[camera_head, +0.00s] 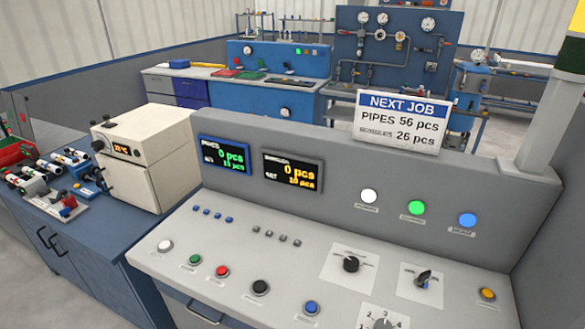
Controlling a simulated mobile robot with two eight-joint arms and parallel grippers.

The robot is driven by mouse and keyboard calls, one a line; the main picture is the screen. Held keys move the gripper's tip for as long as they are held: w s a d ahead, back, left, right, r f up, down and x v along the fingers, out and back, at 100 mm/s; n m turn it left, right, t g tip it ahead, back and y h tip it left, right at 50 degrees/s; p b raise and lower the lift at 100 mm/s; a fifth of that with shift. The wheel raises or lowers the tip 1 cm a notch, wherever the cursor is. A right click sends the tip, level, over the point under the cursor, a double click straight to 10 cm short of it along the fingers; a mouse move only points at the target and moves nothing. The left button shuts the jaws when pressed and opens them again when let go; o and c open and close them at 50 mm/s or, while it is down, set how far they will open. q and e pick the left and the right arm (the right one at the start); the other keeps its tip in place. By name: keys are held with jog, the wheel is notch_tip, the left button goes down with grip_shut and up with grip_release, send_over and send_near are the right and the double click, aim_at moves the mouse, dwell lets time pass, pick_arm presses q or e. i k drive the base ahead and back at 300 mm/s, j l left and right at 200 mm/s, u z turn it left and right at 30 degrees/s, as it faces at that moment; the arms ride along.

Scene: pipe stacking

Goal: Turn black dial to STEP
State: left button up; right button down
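The black dial (351,264) is a round knob on a white square plate on the sloped grey control panel (240,235). A few small markings sit around it, too small to read, so I cannot tell which one it points to. To its right is a dark pointer-shaped selector switch (423,278) on its own white plate, turned at an angle. A grey dial (383,323) with a numbered scale is cut off by the bottom edge. Neither of my grippers is in view.
The panel also holds a black button (260,287), a blue button (311,307), a red button (222,271) and a yellow button (487,294). Two displays and a NEXT JOB sign (402,122) stand behind. A cream box (148,155) is at left. Space above the dials is clear.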

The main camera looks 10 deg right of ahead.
aim_at(351, 264)
jog(key=k+l+z, duration=0.1)
jog(key=k+l, duration=0.3)
jog(key=k, duration=0.15)
jog(key=k+l+z, duration=0.15)
jog(key=k+l, duration=0.25)
jog(key=k, duration=0.15)
